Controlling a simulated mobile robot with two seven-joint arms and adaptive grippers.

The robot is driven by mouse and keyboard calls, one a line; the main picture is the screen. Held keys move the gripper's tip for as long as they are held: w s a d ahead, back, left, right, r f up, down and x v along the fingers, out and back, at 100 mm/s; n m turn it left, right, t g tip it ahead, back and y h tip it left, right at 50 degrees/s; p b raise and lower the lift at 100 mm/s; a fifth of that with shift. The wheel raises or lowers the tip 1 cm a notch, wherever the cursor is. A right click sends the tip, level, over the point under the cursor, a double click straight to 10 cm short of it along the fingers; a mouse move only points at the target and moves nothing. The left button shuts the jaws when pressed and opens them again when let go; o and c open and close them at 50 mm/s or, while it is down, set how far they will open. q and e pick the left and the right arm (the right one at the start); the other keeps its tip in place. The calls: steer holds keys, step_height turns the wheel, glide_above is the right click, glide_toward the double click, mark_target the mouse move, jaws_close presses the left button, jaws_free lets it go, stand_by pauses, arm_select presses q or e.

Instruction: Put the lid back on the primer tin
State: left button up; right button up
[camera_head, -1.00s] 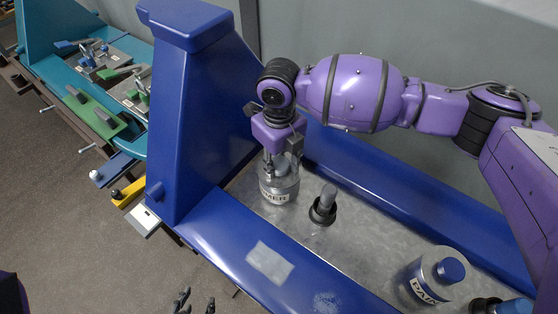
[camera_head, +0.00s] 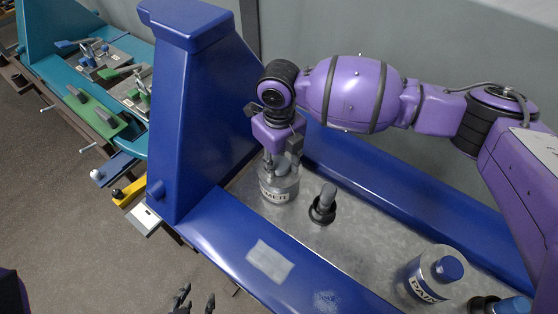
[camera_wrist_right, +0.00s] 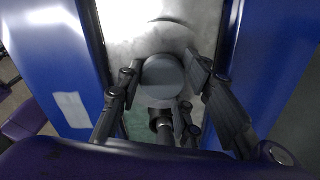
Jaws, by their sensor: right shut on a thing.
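The primer tin (camera_head: 278,194), a pale grey can with a partly hidden label, stands on the metal bench surface near the blue upright. My right gripper (camera_head: 277,160) points down over its top, shut on a grey round lid (camera_head: 283,169). In the right wrist view the lid (camera_wrist_right: 163,78) is a grey disc between the fingers. I cannot tell whether the lid is seated on the tin or just above it. My left gripper (camera_head: 194,301) shows only its dark fingers at the bottom edge, spread apart and empty.
A dark round-based piece with a grey stem (camera_head: 323,207) stands close right of the tin. A paint tin (camera_head: 432,275) with a blue cap is at the right front. Blue rails (camera_head: 255,253) border the bench front and back.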

steer(key=o, duration=1.2)
arm_select(q)
steer(key=shift+f, duration=0.1)
arm_select(e)
steer(key=shift+o, duration=0.4)
steer(key=o, duration=0.4)
arm_select(q)
steer(key=shift+s, duration=0.1)
arm_select(e)
steer(key=shift+r+p, duration=0.8)
steer(key=shift+r, duration=0.95)
steer(key=shift+r+p, duration=0.65)
steer(key=shift+r, duration=1.1)
arm_select(q)
steer(key=w+r+t, duration=0.1)
steer(key=w+r, duration=0.3)
steer(key=r, duration=0.1)
